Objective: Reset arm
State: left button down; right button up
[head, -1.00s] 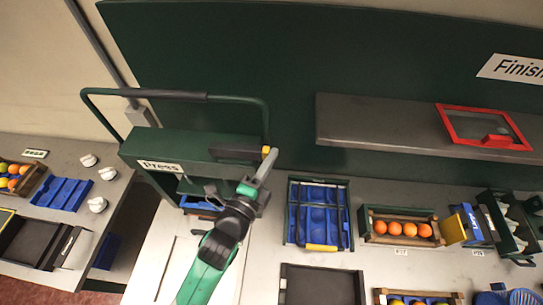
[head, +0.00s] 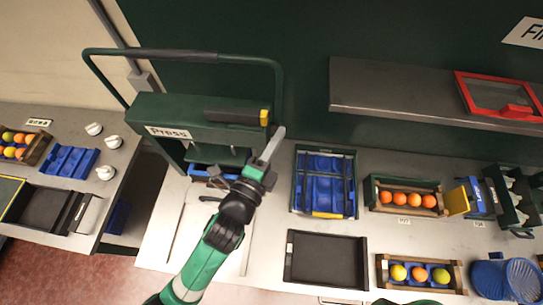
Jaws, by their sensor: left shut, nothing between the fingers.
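My left gripper (head: 271,147) shows in the head view at the end of the green and black left arm. It is shut and empty, with its fingers pointing up and to the right. It is in front of the right side of the green press (head: 183,112), left of the blue tray in a green crate (head: 325,183). Whether it touches the press cannot be told. My right gripper is not in view.
A black tray (head: 326,262) lies at the front. Wooden crates of oranges (head: 407,200) and mixed fruit (head: 419,273) stand to the right. A grey shelf (head: 400,98) with a red-framed box (head: 497,96) is above. The left table holds white knobs (head: 112,142) and a blue tray (head: 70,160).

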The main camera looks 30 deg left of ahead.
pick_arm(q)
jog(key=s, duration=0.6)
jog(key=w+a+r+n+t+y+p, duration=0.1)
jog(key=w+a+r+n+t+y, duration=0.15)
jog(key=r, duration=1.05)
jog(key=w+a+r+n+t+y+p, duration=0.1)
jog(key=a+r+n+t+p, duration=0.15)
jog(key=r, duration=1.15)
jog(key=s+r+n+t+h, duration=0.2)
jog(key=r+n, duration=0.4)
jog(key=r, duration=0.3)
jog(key=s+r+n+t+h, duration=0.2)
jog(key=s+r+n, duration=0.3)
jog(key=r, duration=0.4)
jog(key=shift+r+n+h, duration=0.2)
jog(key=shift+n+h, duration=0.35)
jog(key=shift+n, duration=0.05)
